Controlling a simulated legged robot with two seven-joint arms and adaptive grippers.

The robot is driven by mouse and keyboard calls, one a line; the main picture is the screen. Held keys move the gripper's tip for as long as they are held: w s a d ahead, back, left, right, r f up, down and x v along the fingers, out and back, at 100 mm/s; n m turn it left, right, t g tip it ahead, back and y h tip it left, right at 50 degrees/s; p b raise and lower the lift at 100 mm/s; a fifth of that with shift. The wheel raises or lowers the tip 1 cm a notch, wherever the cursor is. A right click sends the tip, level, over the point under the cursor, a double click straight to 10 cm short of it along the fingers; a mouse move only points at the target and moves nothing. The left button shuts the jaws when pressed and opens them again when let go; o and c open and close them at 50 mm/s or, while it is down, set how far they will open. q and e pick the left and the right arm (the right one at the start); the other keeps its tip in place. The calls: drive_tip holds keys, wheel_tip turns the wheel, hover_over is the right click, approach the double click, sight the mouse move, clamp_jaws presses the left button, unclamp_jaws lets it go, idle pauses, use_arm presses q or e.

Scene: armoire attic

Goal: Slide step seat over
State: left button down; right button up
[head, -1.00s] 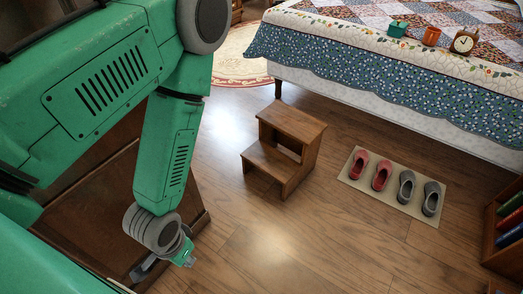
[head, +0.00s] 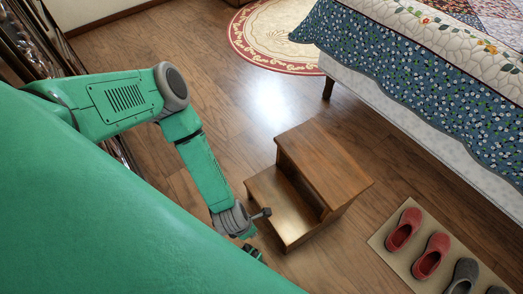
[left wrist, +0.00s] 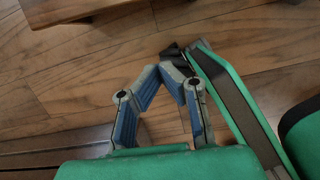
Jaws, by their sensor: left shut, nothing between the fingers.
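The step seat is a brown wooden two-step stool (head: 325,165), upright on the floor in the middle of the head view. Its lower step faces left. In the left wrist view a wooden edge of it (left wrist: 75,8) shows at the top left. My left gripper (head: 262,213) is low, close to the near left side of the lower step; I cannot tell whether it touches. In the left wrist view its fingers (left wrist: 172,58) meet at the tips with nothing between them. My right gripper is not in view.
A bed with a blue floral quilt (head: 400,80) stands at the upper right, its leg beyond the stool. A mat (head: 385,238) with red and grey shoes lies to the right. A round rug (head: 275,55) is at the back. The wooden floor between rug and stool is clear.

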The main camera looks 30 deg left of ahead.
use_arm(q)
drive_tip(key=w+d+f+b, duration=0.1)
drive_tip(key=w+f+b, duration=0.5)
drive_tip(key=f, duration=0.4)
drive_tip(key=shift+w+d+n, duration=0.3)
drive_tip(key=shift+w, duration=0.05)
